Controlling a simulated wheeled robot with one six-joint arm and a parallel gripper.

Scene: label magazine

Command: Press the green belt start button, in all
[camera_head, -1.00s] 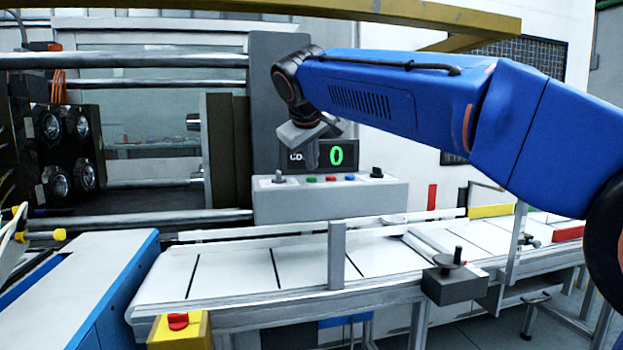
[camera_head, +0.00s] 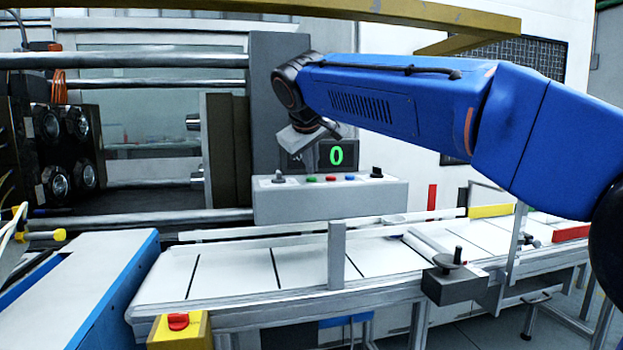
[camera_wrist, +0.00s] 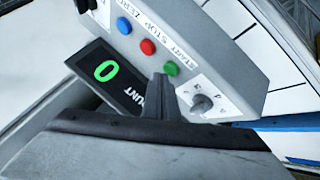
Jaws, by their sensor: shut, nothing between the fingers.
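The green start button (camera_head: 312,178) sits on the sloped top of a grey control box (camera_head: 330,202), left of a red button (camera_head: 331,177) and a blue button (camera_head: 350,177). The wrist view shows the green button (camera_wrist: 172,68) beside the printed word START. My gripper (camera_wrist: 159,82) is shut and empty. In that view its tip lies just below the green button, over the box's edge; I cannot tell how far above the surface it is. In the head view my gripper's body (camera_head: 302,140) is above the box and its fingertips are hard to make out.
A counter display (camera_head: 337,155) behind the buttons reads 0, partly covered by my gripper. A selector knob (camera_wrist: 202,103) is close to the green button. The white conveyor belt (camera_head: 235,275) runs in front. A red stop button (camera_head: 178,321) is on a yellow box.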

